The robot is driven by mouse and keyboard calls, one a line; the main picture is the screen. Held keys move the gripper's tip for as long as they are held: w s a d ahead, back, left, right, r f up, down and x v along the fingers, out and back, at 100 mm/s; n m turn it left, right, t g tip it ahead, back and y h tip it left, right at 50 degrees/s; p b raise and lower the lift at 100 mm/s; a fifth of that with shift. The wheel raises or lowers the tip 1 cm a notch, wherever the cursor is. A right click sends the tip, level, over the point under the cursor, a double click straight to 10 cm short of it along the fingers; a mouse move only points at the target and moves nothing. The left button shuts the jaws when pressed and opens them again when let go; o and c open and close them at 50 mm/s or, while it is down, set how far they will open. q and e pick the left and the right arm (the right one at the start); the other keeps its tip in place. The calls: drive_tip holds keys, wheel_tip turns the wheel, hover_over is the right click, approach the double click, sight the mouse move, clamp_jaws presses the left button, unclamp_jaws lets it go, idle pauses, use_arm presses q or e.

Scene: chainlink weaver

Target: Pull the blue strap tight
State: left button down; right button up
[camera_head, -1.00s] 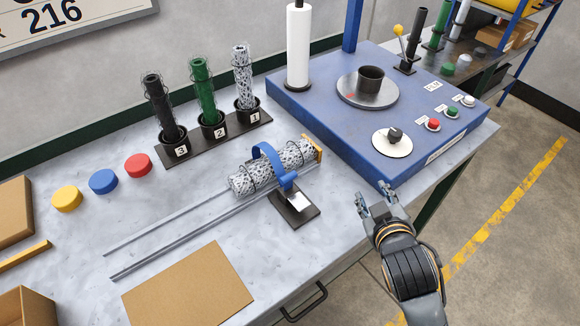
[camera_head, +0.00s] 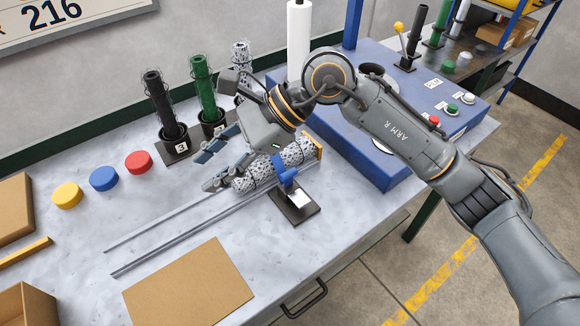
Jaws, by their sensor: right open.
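The blue strap (camera_head: 284,176) shows beside a small dark stand (camera_head: 294,208) with a white plate. A speckled white-and-black mesh roll (camera_head: 298,152) lies on the two grey rails, partly covered by the gripper. My right gripper (camera_head: 212,165) hangs over the left end of the roll with its two fingers apart, pointing left. Nothing shows between the fingers. Whether it touches the roll or strap I cannot tell. My left gripper is not in view.
Tubes of mesh stand in a rack (camera_head: 178,153) behind the gripper. A blue machine base (camera_head: 385,180) lies under my right arm. Yellow (camera_head: 67,195), blue (camera_head: 103,179) and red (camera_head: 138,162) caps sit at left. A cardboard sheet (camera_head: 188,285) lies in front.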

drive_tip(key=w+d+f+n+t+h, duration=0.1)
drive_tip(key=w+d+f+t+h, duration=0.15)
drive_tip(key=w+d+h, duration=0.45)
drive_tip(key=t+h, duration=0.2)
approach(290, 172)
drive_tip(key=f+p, duration=0.1)
drive_tip(key=f, duration=0.1)
drive_tip(key=w+f+p, duration=0.1)
drive_tip(key=f, duration=0.2)
drive_tip(key=f+p, duration=0.1)
drive_tip(key=f, duration=0.2)
drive_tip(key=shift+w+a+f, duration=0.15)
drive_tip(key=shift+a, duration=0.25)
clamp_jaws()
